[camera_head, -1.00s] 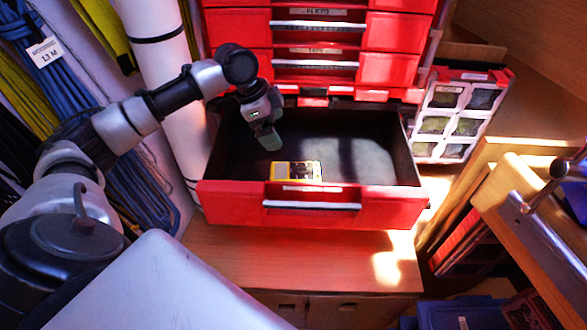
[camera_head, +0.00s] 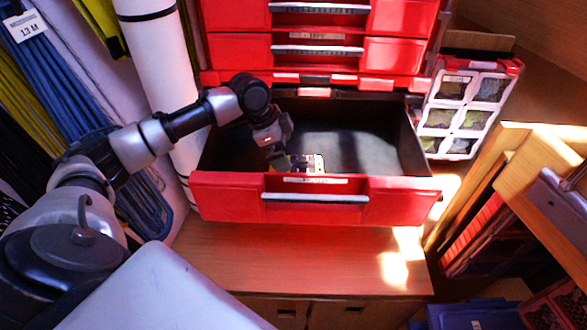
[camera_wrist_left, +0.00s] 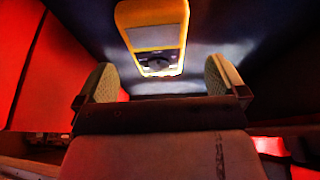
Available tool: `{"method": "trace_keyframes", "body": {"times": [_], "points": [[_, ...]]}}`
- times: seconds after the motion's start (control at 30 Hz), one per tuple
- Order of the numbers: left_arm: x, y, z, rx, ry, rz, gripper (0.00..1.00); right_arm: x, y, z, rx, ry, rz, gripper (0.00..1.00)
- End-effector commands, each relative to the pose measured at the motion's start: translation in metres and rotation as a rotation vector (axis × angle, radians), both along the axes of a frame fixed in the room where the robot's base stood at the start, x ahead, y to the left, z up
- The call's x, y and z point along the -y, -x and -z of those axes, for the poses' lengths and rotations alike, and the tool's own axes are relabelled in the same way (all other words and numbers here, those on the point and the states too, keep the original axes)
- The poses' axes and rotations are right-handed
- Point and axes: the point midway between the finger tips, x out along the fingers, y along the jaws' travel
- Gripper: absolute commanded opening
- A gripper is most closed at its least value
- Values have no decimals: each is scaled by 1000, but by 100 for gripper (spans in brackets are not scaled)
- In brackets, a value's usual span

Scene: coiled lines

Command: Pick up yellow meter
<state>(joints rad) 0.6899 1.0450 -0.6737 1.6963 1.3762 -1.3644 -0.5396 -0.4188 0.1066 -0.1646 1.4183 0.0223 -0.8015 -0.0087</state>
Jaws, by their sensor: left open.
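The yellow meter (camera_head: 314,163) lies in the open red drawer (camera_head: 230,196), near its front wall, partly hidden by that wall and by my gripper. In the left wrist view the meter (camera_wrist_left: 155,38) shows its yellow case, grey screen and dark dial, ahead of and between the two fingertips. My left gripper (camera_head: 281,158) is inside the drawer, just left of the meter. It also shows in the left wrist view (camera_wrist_left: 160,80), open with nothing between its fingers. My right gripper is not in view.
The drawer's front wall has a grey handle (camera_head: 315,198). Closed red drawers (camera_head: 320,50) are stacked above and behind. A white roll (camera_head: 160,80) and coiled blue lines (camera_head: 65,80) are at the left. An organizer case (camera_head: 465,110) stands at the right. The drawer's right half is empty.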

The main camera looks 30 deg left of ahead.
Motion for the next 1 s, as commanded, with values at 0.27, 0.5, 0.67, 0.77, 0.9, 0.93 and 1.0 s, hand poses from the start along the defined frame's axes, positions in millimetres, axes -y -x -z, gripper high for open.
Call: {"method": "trace_keyframes", "body": {"times": [0.27,0.5,0.67,0.77,0.9,0.93,1.0], "points": [[19,-9,33,-2,1,0,100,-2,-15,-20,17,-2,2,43],[23,-12,46,0,0,0,100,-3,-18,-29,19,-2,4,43],[23,-12,45,-1,-1,0,98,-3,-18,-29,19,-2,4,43],[23,-11,45,-1,-1,0,83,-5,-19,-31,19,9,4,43],[23,-11,45,-1,-1,0,62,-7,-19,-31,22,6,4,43],[23,-11,45,-1,-1,0,57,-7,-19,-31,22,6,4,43],[23,-11,45,-1,-1,0,48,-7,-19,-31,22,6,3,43]]}}
